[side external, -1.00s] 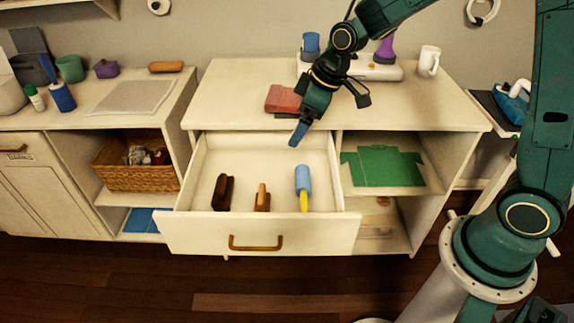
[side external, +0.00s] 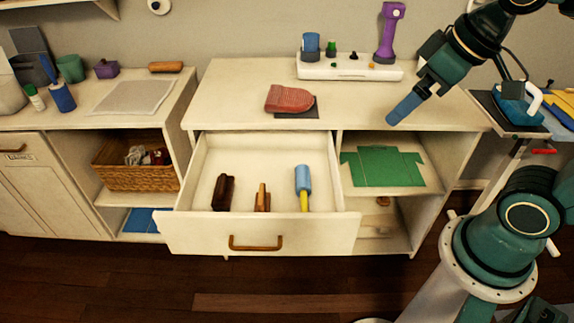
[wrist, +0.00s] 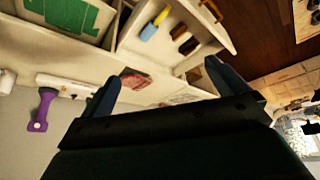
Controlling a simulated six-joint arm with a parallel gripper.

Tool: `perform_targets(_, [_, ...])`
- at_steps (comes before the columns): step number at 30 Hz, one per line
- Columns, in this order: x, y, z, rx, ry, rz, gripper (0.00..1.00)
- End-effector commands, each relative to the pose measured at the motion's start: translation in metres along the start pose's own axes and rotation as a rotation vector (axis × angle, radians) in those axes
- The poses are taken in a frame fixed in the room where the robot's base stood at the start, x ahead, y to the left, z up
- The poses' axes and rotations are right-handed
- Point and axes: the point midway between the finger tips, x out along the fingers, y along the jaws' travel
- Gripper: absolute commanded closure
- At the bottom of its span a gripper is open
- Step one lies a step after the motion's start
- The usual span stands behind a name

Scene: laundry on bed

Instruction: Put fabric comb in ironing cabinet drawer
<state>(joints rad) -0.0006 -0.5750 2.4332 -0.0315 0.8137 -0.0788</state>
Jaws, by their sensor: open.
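The drawer (side external: 258,234) of the white ironing cabinet (side external: 240,90) is pulled out. Inside it lie a dark brown brush (side external: 223,192), a small tan-and-brown wooden piece (side external: 262,199) and a blue roller with a yellow handle (side external: 303,185). The wooden piece may be the fabric comb, but I cannot tell for sure. My gripper (side external: 403,112) is above the right part of the cabinet top, clear of the drawer. In the wrist view its two fingers (wrist: 162,72) are wide apart with nothing between them.
A red pad (side external: 289,99) lies on the cabinet top. A white tray (side external: 330,70) with small items and a purple tool (side external: 389,32) stands behind. A green folding board (side external: 383,166) lies on the right shelf. A wicker basket (side external: 130,170) is to the left.

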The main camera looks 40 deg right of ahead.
Motion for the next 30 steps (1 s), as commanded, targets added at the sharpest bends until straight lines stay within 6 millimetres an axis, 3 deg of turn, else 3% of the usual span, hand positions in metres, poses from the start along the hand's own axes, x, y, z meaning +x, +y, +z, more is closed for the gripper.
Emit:
perform_targets(4, [-0.013, 0.001, 0.023, 0.057, 0.015, 0.015, 0.01])
perform_targets(9, [-0.02, 0.002, 0.038, 0.094, 0.021, 0.022, 0.01])
perform_targets(30, [-0.021, 0.002, 0.04, 0.102, 0.021, 0.023, 0.01])
